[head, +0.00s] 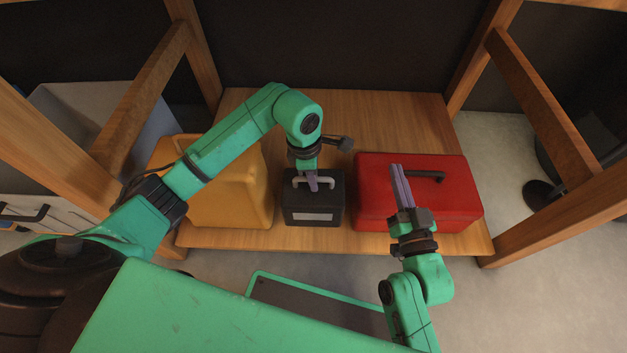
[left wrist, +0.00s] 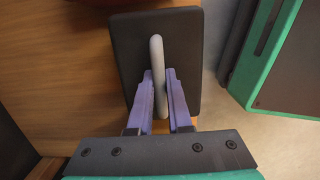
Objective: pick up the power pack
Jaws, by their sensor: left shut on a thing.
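The power pack (head: 314,204) is a small black box with a pale label on its front and a grey handle on top. It stands upright on the wooden shelf, between a yellow case and a red case. My left gripper (head: 313,184) comes down from above and is shut on the grey handle. In the left wrist view, the purple fingers (left wrist: 160,78) lie on both sides of the handle (left wrist: 157,50), above the dark top of the pack (left wrist: 185,45). My right gripper (head: 396,168) is empty, in front of the red case in the picture, its fingers close together.
The yellow case (head: 255,190) is close on the left and the red toolbox (head: 455,185) close on the right. Wooden posts (head: 195,45) frame the shelf (head: 400,110). Bare shelf lies behind the pack. A grey bin (head: 75,100) stands at far left.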

